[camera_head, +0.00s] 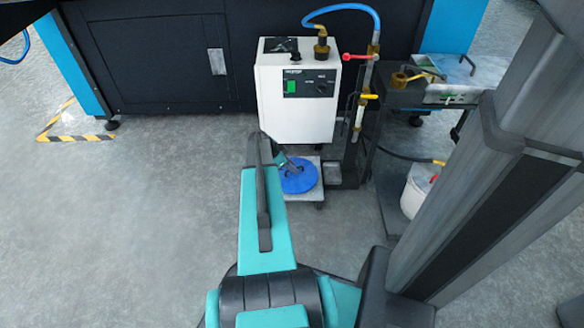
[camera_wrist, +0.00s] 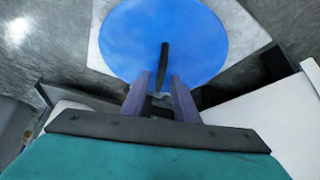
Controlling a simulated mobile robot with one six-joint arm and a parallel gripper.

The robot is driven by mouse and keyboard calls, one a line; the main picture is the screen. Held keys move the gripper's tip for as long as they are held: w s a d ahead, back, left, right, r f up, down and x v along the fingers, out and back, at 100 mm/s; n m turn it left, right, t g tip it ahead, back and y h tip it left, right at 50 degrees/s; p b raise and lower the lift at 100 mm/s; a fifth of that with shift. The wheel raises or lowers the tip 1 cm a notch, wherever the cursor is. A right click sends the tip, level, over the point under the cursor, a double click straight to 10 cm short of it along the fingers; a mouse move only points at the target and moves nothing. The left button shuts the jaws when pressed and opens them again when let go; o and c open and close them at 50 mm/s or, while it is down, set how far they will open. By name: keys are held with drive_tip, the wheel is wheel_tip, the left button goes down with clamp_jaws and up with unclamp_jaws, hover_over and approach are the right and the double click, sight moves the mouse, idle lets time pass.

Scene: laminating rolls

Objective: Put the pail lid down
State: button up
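The pail lid is a blue disc (camera_head: 299,177) that appears to lie flat on a low pale platform (camera_head: 318,197) in front of the white machine. It fills the upper middle of the wrist view (camera_wrist: 205,40), with a dark bar handle (camera_wrist: 164,58) standing on it. My gripper (camera_wrist: 161,78) is directly at the lid, its two fingers on either side of the handle's near part. Blue shows between the fingers and the handle, so the fingers look open and clear of it. In the head view my gripper is partly hidden by my arm.
A white machine (camera_head: 296,105) with a blue hose stands just behind the platform. Pipework with a red-handled valve (camera_head: 355,57) and dark metal stand rises at its right. A white pail (camera_head: 415,190) is farther right, partly hidden by my column. Open floor (camera_head: 130,220) lies at the left.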

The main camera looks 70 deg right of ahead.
drive_tip(key=p+v, duration=0.3)
drive_tip(key=v, duration=0.8)
drive_tip(key=shift+r+p, duration=0.3)
drive_tip(key=shift+p, duration=0.1)
drive_tip(key=shift+w+a, duration=0.1)
drive_tip(key=shift+a, duration=0.05)
drive_tip(key=w+a+f+n+t+y, duration=0.1)
drive_tip(key=w+a+f+n, duration=0.3)
drive_tip(key=a, duration=0.7)
drive_tip(key=w+a+f+n+y, duration=0.1)
drive_tip(key=w+a+f+n, duration=0.35)
drive_tip(key=a, duration=0.65)
drive_tip(key=w+a+f+n+t+y, duration=0.1)
drive_tip(key=w+a+f+n, duration=0.3)
drive_tip(key=a, duration=0.7)
drive_tip(key=s+a+f+n, duration=0.2)
drive_tip(key=s+a+n, duration=0.2)
drive_tip(key=a, duration=0.5)
drive_tip(key=s+a+f+n+g+y, duration=0.1)
drive_tip(key=s+a+n, duration=0.3)
drive_tip(key=a, duration=0.6)
drive_tip(key=s+a+f+n+g, duration=0.1)
drive_tip(key=s+a+n, duration=0.3)
drive_tip(key=a, duration=0.6)
drive_tip(key=shift+s+a+f+n+y, duration=0.15)
drive_tip(key=shift+f+n, duration=0.3)
drive_tip(key=shift+n, duration=0.25)
drive_tip(key=shift+s+a+f+n+y, duration=0.1)
drive_tip(key=shift+s+f+n+y, duration=0.05)
drive_tip(key=shift+f+n, duration=0.4)
